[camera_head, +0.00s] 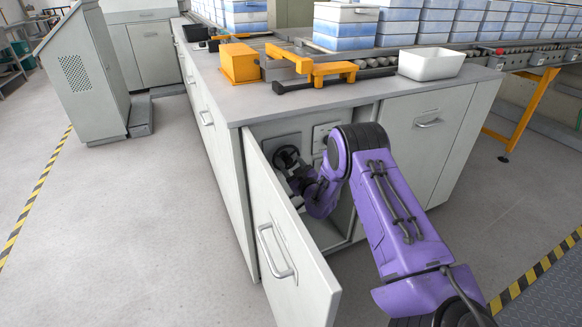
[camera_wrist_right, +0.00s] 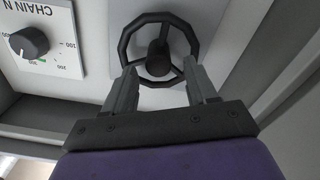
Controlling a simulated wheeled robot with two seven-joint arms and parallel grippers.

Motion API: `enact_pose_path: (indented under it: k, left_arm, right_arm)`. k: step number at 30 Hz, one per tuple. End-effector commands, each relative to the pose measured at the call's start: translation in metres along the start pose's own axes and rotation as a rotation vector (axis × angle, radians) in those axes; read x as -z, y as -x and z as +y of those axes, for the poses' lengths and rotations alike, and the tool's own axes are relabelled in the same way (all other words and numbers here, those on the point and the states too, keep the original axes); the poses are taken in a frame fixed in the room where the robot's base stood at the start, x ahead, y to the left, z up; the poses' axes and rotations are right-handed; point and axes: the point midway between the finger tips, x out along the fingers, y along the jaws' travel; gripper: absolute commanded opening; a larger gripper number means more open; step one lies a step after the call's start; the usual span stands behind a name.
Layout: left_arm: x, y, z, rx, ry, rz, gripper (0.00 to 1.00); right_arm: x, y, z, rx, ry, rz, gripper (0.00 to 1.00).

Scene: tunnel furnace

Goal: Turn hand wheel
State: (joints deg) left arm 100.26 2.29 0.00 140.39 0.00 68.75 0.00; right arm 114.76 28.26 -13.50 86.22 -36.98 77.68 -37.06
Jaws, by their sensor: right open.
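The black hand wheel (camera_head: 287,158) is on the back panel inside the open cabinet. It shows large in the right wrist view (camera_wrist_right: 125,46), with a round rim, spokes and a central hub. My right gripper (camera_wrist_right: 160,82) is open, its two grey fingers apart and pointing at the lower part of the wheel's rim. Whether the fingertips touch the rim I cannot tell. In the head view my purple right arm reaches into the cabinet, and the right gripper (camera_head: 299,178) is small and partly hidden beside the wheel. My left gripper is not in view.
The cabinet door (camera_head: 290,240) stands open on the left of the opening. A dial plate with a black knob (camera_wrist_right: 29,42) is left of the wheel in the wrist view. The cabinet walls are close around my gripper. A white bin (camera_head: 431,65) is on the countertop.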

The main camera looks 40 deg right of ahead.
Motion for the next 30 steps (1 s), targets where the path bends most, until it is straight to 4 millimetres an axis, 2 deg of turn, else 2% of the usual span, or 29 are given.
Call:
enact_pose_path:
  k: [4, 12, 13, 15, 18, 30]
  left_arm:
    - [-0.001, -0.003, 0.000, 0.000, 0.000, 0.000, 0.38]
    - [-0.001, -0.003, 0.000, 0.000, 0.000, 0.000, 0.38]
    - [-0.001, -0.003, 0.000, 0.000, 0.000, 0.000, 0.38]
    - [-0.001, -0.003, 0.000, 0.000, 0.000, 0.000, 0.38]
    - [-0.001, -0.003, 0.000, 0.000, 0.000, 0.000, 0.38]
    - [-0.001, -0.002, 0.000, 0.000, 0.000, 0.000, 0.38]
  right_arm:
    - [-0.002, -0.015, 0.001, -0.002, 0.000, -0.002, 0.57]
    - [-0.002, -0.017, 0.003, -0.003, -0.001, -0.005, 0.57]
    - [-0.002, -0.017, 0.003, -0.003, -0.001, -0.005, 0.51]
    - [-0.002, -0.017, 0.003, -0.003, -0.001, -0.005, 0.28]
    - [-0.002, -0.017, 0.003, -0.003, -0.001, -0.005, 0.01]
    - [-0.002, -0.017, 0.003, -0.004, -0.067, -0.004, 0.01]
